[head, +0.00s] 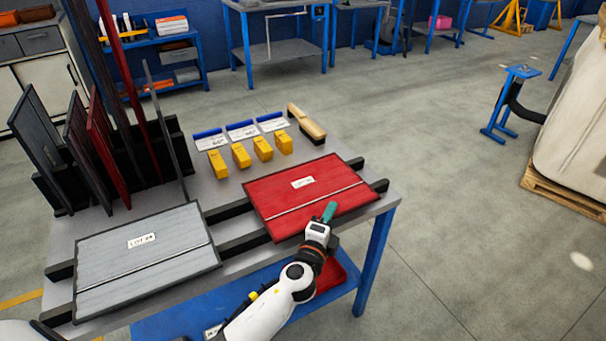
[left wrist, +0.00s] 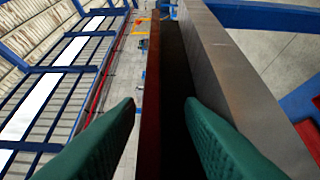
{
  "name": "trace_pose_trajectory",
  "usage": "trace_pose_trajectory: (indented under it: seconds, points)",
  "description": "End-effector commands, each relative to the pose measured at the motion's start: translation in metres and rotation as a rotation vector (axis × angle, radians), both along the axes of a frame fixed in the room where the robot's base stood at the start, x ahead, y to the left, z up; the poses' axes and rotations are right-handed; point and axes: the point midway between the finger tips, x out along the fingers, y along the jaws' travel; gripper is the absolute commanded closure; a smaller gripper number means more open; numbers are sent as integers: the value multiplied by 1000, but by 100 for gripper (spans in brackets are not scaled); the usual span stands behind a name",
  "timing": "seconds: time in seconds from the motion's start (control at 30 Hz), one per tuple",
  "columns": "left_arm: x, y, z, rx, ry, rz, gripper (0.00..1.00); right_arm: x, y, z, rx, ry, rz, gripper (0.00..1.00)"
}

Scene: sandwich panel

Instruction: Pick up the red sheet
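The red sheet (head: 325,200) lies flat across black rails on the right side of the grey table, with a white label and a pale strip across it. My left gripper (head: 329,212) is at its near edge, toward the right. In the left wrist view its two green fingers (left wrist: 160,106) are spread apart. The sheet's thin dark red edge (left wrist: 151,60) shows between them, with a dark gap beside it. Neither finger visibly presses on the sheet. My right gripper does not show.
A grey sheet (head: 146,250) lies at the left of the table. Upright sheets stand in a black rack (head: 177,140) behind it. Several yellow blocks (head: 241,155), blue-edged cards (head: 242,131) and a brush (head: 307,122) lie behind the red sheet. Something red (head: 330,278) lies on the lower shelf.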

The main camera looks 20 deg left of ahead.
Motion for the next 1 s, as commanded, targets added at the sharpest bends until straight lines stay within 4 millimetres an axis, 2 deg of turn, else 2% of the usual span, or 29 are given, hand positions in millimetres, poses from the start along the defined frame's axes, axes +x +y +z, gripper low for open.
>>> trace_pose_trajectory:
  seconds: [0.03, 0.1, 0.17, 0.3, 0.37, 0.4, 0.5, 0.77, 0.87, 1.0]
  points:
    - [-1, -1, 0, -1, 1, -1, 65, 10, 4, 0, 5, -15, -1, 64]
    - [0, -1, 0, -1, 1, -1, 65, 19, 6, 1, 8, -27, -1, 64]
    - [0, -1, 0, -1, 0, -1, 65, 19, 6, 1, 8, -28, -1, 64]
    - [0, -1, 0, -1, 0, -1, 88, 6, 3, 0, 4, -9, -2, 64]
    - [0, -1, 0, -1, 0, -1, 98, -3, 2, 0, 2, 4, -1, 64]
    - [0, 0, 0, 0, 0, -1, 100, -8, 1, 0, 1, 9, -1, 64]
    - [0, 0, 0, -1, 1, -1, 100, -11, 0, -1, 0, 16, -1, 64]
    - [0, 0, 4, 1, -2, -1, 100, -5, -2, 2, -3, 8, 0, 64]
    - [0, 0, 17, 0, -3, -1, 100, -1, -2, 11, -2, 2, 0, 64]
    - [1, 0, 47, 2, -5, -2, 100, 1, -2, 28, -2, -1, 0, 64]
